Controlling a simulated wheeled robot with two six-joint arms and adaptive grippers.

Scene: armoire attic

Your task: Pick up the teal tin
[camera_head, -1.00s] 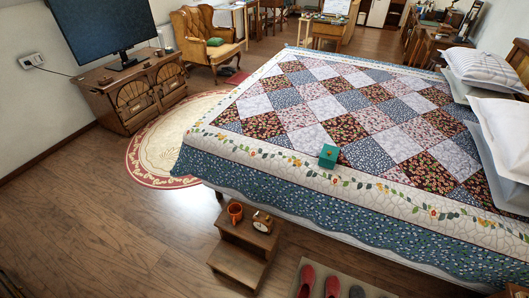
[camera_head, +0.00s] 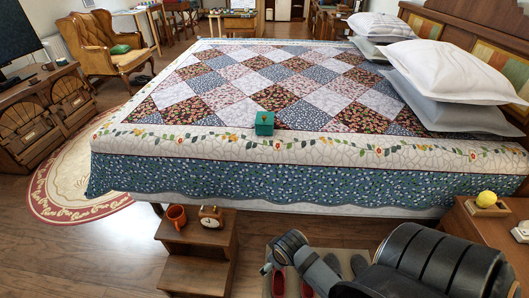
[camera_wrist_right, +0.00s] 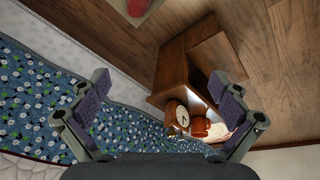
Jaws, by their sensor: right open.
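The teal tin (camera_head: 264,123) is a small box with a lid and a small knob on its front. It sits on the near edge of the patchwork bed quilt (camera_head: 330,150) in the head view. My right arm reaches in from the lower right, below and in front of the bed. Its gripper (camera_wrist_right: 158,108) is open in the right wrist view, with nothing between the fingers. It is apart from the tin, and the tin does not show in the wrist view. My left gripper is not in view.
A wooden step stool (camera_head: 203,235) before the bed bears an orange mug (camera_head: 176,216) and a clock (camera_head: 211,216). Slippers (camera_head: 334,264) lie on the floor near my right arm. A nightstand with a lemon (camera_head: 487,199) stands at right. Quilt around the tin is clear.

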